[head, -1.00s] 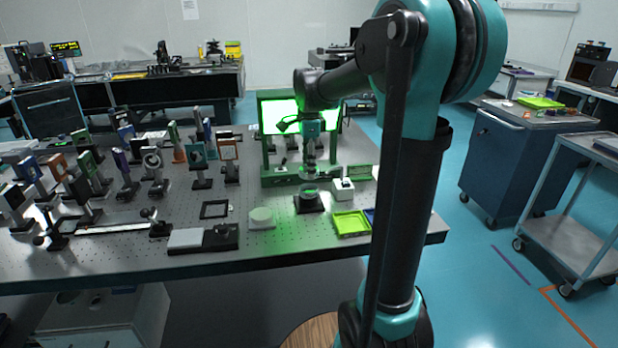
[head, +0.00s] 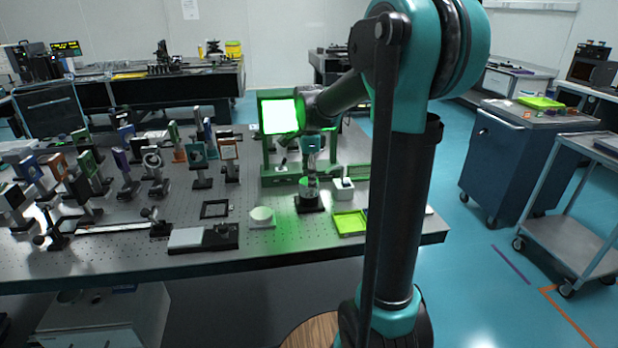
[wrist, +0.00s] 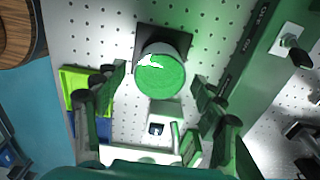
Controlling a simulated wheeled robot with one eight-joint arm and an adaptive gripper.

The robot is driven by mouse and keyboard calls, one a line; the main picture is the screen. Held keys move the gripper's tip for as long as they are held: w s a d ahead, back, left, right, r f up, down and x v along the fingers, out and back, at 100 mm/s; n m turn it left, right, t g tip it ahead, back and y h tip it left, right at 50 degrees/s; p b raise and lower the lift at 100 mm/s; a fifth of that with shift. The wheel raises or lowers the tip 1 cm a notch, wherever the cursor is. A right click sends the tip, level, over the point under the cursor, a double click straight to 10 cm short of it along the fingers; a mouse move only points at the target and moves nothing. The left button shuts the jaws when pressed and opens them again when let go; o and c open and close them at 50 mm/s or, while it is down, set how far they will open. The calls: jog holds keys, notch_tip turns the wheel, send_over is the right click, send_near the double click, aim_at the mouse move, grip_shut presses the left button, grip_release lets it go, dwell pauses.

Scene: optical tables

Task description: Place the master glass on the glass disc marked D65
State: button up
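A round, green-lit disc (wrist: 162,76) tops a short cylinder on a black square base, seen from above in the wrist view. It may be the master glass; I see no label. In the head view, the same piece on its black base (head: 309,203) stands in front of the green frame. My gripper (wrist: 160,88) is open, with a finger on either side of the disc and visible gaps between. In the head view, my gripper (head: 311,172) is right over it. A pale round disc on a white square base (head: 262,216) stands to the left; no D65 mark is readable.
A bright screen in a green frame (head: 279,117) stands behind my gripper. A white box with a dark slot (head: 343,189) and a yellow-green tray (head: 349,223) are close on the right. Several upright optics mounts crowd the table's left side.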

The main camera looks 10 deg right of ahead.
jog(key=shift+r, duration=0.15)
notch_tip(320, 180, up, 12)
dwell(0.7)
jog(key=shift+s, duration=0.15)
